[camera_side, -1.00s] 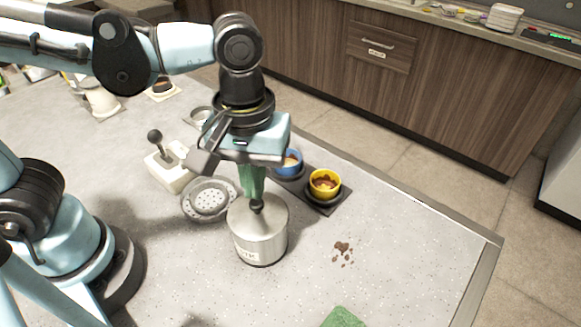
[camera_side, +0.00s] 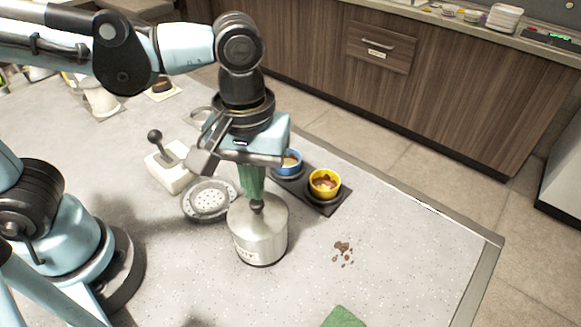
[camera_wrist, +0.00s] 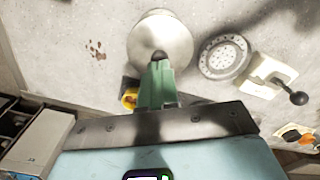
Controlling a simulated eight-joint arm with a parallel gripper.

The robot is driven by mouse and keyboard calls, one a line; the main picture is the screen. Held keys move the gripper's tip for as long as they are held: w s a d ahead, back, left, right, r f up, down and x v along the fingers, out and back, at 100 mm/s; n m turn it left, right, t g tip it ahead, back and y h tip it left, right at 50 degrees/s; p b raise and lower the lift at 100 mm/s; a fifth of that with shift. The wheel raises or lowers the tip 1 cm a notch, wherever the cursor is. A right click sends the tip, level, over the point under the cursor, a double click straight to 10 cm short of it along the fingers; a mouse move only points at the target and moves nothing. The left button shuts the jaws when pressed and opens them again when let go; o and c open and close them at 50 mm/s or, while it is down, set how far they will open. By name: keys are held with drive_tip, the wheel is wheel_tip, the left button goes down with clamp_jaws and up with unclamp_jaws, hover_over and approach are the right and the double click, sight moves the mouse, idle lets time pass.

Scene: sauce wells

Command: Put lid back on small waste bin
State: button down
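The small waste bin (camera_side: 260,244) is a brushed-metal cylinder with a label, upright on the grey counter. Its round metal lid (camera_side: 272,210) lies over the bin's top and looks level; I cannot tell whether it is fully seated. The lid has a dark knob (camera_side: 257,206) in the middle. My gripper (camera_side: 256,197) points straight down above the bin, its green fingers close together at the knob. In the wrist view, the lid (camera_wrist: 160,30) shows beyond the fingertips (camera_wrist: 158,64), which appear shut on the knob; the bin's body is mostly hidden there.
A perforated round metal dish (camera_side: 211,200) is close left of the bin. A white block with a black-knobbed lever (camera_side: 168,172) stands behind it. A blue cup (camera_side: 289,163) and a yellow cup (camera_side: 324,185) sit on a dark tray. Brown crumbs (camera_side: 342,252) and a green pad (camera_side: 343,318) lie right.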

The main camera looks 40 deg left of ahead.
drive_tip(key=shift+f, duration=0.8)
drive_tip(key=shift+r, duration=3.5)
drive_tip(key=w+a+f+m+t, duration=0.2)
drive_tip(key=a+m+t, duration=0.1)
drive_tip(key=a, duration=0.5)
drive_tip(key=w+a+f+m+t, duration=0.3)
drive_tip(key=a+t, duration=0.1)
drive_tip(key=a, duration=0.4)
drive_tip(key=shift+f, duration=0.1)
